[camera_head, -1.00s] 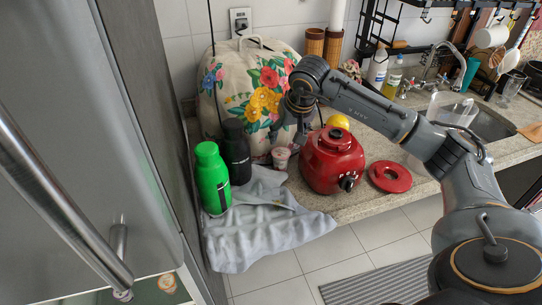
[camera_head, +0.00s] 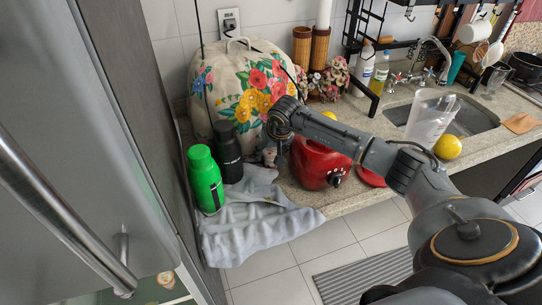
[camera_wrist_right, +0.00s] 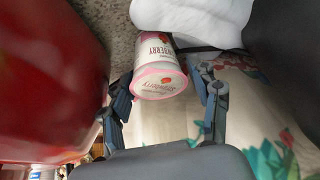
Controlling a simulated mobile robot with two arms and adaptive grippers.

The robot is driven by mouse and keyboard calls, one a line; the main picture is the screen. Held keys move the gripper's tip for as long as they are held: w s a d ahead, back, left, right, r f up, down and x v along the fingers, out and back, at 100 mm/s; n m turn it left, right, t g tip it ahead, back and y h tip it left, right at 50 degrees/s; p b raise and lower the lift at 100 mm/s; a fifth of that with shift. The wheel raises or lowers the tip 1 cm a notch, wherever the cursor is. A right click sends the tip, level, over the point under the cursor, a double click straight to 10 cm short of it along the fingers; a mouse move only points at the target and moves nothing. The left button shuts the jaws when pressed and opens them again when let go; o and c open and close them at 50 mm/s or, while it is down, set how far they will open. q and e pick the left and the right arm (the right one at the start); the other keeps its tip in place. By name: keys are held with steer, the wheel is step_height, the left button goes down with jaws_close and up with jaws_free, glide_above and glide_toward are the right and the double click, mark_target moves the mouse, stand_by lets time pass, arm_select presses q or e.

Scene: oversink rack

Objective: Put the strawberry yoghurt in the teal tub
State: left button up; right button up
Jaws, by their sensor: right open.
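The strawberry yoghurt (camera_wrist_right: 162,68) is a small white and pink cup with a pink-rimmed lid. In the right wrist view it lies between the two fingers of my right gripper (camera_wrist_right: 164,92), which is open around it. In the head view the yoghurt (camera_head: 269,156) is partly hidden, and my right gripper (camera_head: 278,152) is over it beside the red appliance. A teal cup-like vessel (camera_head: 456,66) stands behind the sink; I cannot tell whether it is the teal tub. My left gripper is not in view.
A black bottle (camera_head: 228,150) and a green bottle (camera_head: 206,180) stand left of the yoghurt. A grey cloth (camera_head: 250,220) hangs over the counter edge. The red appliance (camera_head: 318,165) is close on the right, the flowered cover (camera_head: 250,85) behind.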

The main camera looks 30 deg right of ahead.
steer(key=shift+r, duration=0.1)
steer(key=c, duration=1.1)
